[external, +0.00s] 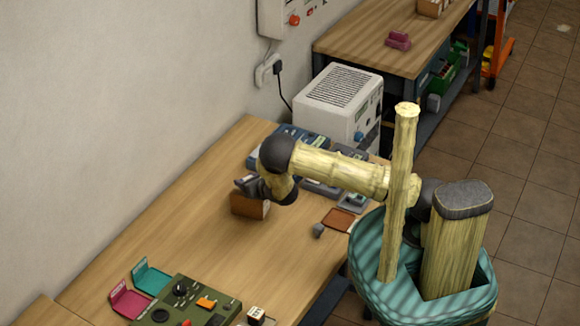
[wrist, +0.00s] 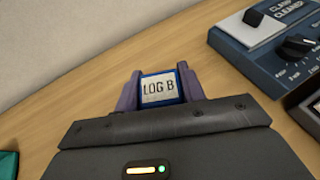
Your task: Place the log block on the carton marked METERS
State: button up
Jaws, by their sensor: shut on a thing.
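My gripper (wrist: 159,90) shows in the wrist view with its purple fingers on both sides of the log block (wrist: 158,87). The block is dark blue with a pale label reading "LOG B", the rest cut off. In the external view my gripper (external: 247,184) is at the top of a brown carton (external: 250,208) on the wooden bench. I cannot tell whether the block touches the carton. No marking on this carton is readable, and it is hidden in the wrist view.
Blue-grey devices (external: 318,186) stand right of the carton, one labelled "CLAMP CLEANER" (wrist: 277,20). A white vented box (external: 338,100) stands behind them. A green panel (external: 187,302) and pink and teal holders (external: 150,277) are at the front. Bare bench lies between.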

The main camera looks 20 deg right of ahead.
jog(key=shift+f, duration=0.2)
jog(key=o, duration=1)
jog(key=shift+c, duration=0.2)
jog(key=shift+r, duration=0.15)
jog(key=b+v, duration=0.3)
jog(key=v, duration=0.9)
jog(key=shift+r, duration=0.1)
